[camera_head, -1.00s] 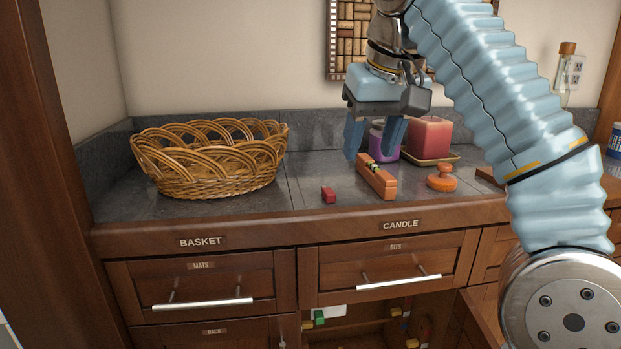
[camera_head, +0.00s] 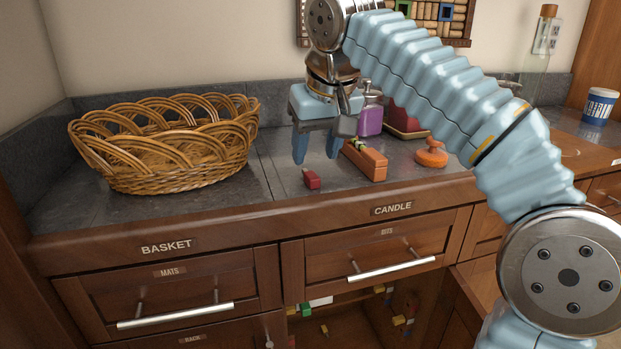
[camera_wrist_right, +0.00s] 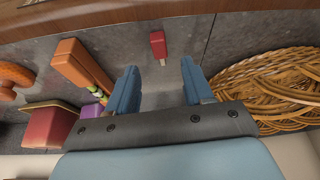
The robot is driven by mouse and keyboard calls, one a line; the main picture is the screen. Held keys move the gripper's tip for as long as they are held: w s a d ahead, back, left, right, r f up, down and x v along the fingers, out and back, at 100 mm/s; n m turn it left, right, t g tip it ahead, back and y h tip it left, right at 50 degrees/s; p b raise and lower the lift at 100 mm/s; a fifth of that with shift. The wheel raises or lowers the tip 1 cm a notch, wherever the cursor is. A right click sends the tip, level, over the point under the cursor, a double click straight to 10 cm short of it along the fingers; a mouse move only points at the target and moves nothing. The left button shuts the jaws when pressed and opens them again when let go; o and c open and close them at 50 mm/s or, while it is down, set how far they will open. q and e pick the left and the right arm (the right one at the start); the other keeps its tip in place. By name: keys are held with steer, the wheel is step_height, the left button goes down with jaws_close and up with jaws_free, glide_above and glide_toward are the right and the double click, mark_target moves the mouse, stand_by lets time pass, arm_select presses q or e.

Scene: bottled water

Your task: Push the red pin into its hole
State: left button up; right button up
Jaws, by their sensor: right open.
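The red pin (camera_head: 311,179) lies on the grey counter near its front edge. The right wrist view shows it as a small red block (camera_wrist_right: 158,44) with a short pale tip. An orange wooden block (camera_head: 368,163) lies right of it, with green and yellow pieces at its back end; it also shows in the right wrist view (camera_wrist_right: 82,66). I cannot make out the hole. My right gripper (camera_head: 317,150) is open and empty, just behind and above the pin. In the right wrist view the pin is beyond the gap between the fingers (camera_wrist_right: 159,75). My left gripper is not in view.
A wicker basket (camera_head: 165,150) stands at the left. An orange knob (camera_head: 431,155), a purple jar (camera_head: 370,120) and a red candle (camera_head: 405,121) stand at the right. Drawers and an open compartment lie below the counter. Bare counter lies between basket and pin.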

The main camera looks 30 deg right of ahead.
mark_target(311, 174)
steer(key=x, duration=0.5)
steer(key=shift+s+a, duration=0.1)
steer(key=shift+s, duration=0.1)
jaws_close()
